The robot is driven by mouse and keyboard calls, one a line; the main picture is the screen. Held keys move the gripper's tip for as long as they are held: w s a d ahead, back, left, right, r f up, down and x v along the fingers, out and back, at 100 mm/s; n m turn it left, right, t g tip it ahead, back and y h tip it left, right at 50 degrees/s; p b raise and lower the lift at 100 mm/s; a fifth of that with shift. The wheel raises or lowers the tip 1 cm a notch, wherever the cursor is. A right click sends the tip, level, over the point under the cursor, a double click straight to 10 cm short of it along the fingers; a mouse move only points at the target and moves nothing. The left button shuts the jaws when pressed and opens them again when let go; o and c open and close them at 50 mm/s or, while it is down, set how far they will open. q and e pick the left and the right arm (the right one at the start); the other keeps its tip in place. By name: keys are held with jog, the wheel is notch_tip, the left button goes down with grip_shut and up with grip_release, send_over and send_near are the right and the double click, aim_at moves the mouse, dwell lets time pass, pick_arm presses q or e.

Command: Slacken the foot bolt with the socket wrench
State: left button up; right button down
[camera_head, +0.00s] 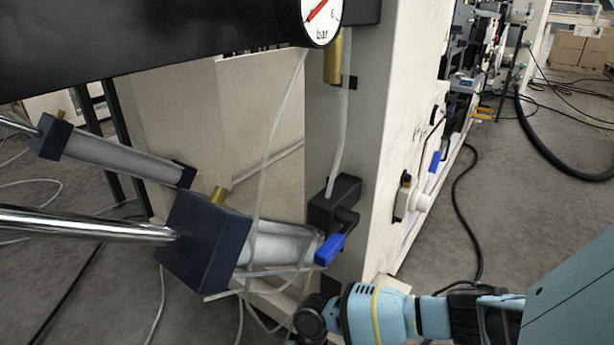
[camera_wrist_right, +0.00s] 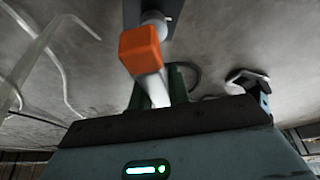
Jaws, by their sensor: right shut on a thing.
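The socket wrench (camera_wrist_right: 153,88) shows in the right wrist view as a pale grey shaft with an orange block (camera_wrist_right: 139,48) at its far end. My right gripper (camera_wrist_right: 168,84) is shut around the pale shaft. Just beyond the orange block is a short, light grey round part (camera_wrist_right: 155,20) against a dark grey piece. I cannot tell whether this is the foot bolt or the socket, nor whether they touch. In the head view my right arm reaches down beside the foot of the cream machine column (camera_head: 345,140); its gripper and the wrench are hidden. My left gripper is not in view.
A dark blue cylinder end (camera_head: 205,240), a blue-handled valve (camera_head: 330,248) and loose clear hoses are close to my right arm. A gauge (camera_head: 321,20) hangs above. Cables lie on the floor to the right. A dark bracket (camera_wrist_right: 250,82) stands right in the wrist view.

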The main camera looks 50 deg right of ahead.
jog(key=shift+r+p, duration=2.05)
jog(key=shift+r, duration=0.35)
